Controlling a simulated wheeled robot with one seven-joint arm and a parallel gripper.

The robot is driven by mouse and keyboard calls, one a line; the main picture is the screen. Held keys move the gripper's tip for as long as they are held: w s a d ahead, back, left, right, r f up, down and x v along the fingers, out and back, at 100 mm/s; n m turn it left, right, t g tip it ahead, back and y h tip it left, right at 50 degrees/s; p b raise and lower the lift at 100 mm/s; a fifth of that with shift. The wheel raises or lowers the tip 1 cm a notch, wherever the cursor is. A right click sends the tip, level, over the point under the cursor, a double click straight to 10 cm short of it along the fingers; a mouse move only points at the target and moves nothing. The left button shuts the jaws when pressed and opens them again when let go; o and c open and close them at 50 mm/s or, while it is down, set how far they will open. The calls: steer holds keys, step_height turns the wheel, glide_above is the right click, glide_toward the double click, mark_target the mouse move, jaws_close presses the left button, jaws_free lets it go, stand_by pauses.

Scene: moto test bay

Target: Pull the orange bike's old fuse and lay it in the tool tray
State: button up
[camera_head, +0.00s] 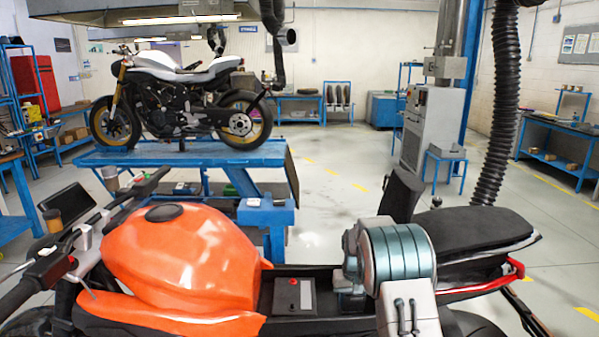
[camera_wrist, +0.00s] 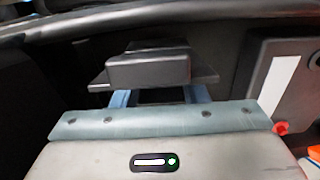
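The orange bike (camera_head: 185,255) stands across the front of the head view, its bay behind the tank open. In the wrist view, two pale blue fingers of my gripper (camera_wrist: 158,96) stand apart and reach to a black block (camera_wrist: 148,68) with a wider dark ledge. I cannot tell whether this block is the old fuse or its holder, or whether the fingers grip it. The fingertips are hidden at the ledge. In the head view my arm covers the place where my gripper works. I cannot make out a tool tray in either view.
A dark box with a white label and red button (camera_head: 292,282) sits in the bay, left of my arm; it shows at right in the wrist view (camera_wrist: 258,98). The black seat (camera_head: 475,230) is to the right. A blue lift (camera_head: 185,155) with another motorcycle stands behind. Open floor lies beyond.

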jaws_close()
steer(key=shift+r+p, duration=1.6)
steer(key=shift+r, duration=1.45)
